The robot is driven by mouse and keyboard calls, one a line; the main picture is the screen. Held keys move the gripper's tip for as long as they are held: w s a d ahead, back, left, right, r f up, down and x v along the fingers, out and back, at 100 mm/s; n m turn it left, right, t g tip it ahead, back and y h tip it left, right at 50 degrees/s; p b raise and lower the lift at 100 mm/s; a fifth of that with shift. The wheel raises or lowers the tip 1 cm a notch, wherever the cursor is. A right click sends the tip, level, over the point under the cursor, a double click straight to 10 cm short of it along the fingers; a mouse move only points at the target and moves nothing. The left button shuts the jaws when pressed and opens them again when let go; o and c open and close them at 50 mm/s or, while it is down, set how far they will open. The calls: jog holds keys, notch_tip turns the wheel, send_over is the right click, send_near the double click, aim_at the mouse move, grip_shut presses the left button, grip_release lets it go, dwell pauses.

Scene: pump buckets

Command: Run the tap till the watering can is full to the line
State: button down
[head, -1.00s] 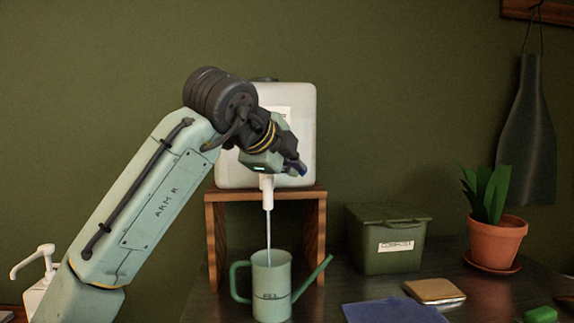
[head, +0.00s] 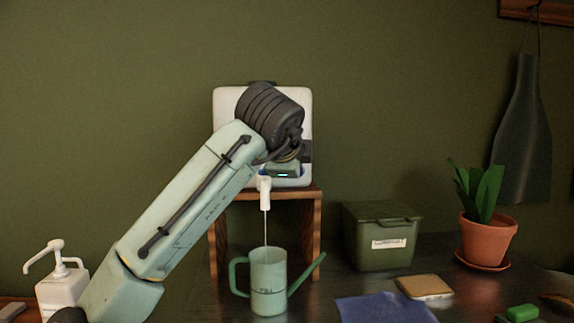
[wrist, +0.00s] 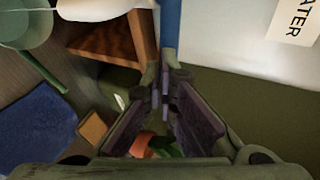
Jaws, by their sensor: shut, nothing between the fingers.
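The white water tank (head: 225,125) stands on a wooden stand, with part of its lettering in the wrist view (wrist: 255,45). Its white tap (head: 265,190) runs a thin stream (head: 266,228) down into the green watering can (head: 268,280). The can stands upright below, with a fill line on its front; the water level inside is hidden. Its rim and spout show in the wrist view (wrist: 38,58). My gripper, in the wrist view (wrist: 162,82), is shut and empty beside the tank. My arm mostly hides it in the head view. A blue strip (wrist: 170,25) shows just beyond the fingertips.
The wooden stand (head: 317,235) rises behind the can. To the right are a green lidded bin (head: 375,250), a blue cloth (head: 385,309), a tan sponge-like block (head: 425,287) and a potted plant (head: 487,240). A white pump bottle (head: 62,290) stands at the left.

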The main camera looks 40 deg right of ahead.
jog(key=shift+w+d+y+p, duration=0.15)
jog(key=shift+w+d+p, duration=0.1)
jog(key=shift+d+p, duration=0.3)
jog(key=shift+w+d+y+p, duration=0.2)
jog(key=shift+d+p, duration=0.2)
jog(key=shift+p, duration=0.2)
jog(key=shift+a, duration=0.1)
jog(key=shift+a, duration=0.65)
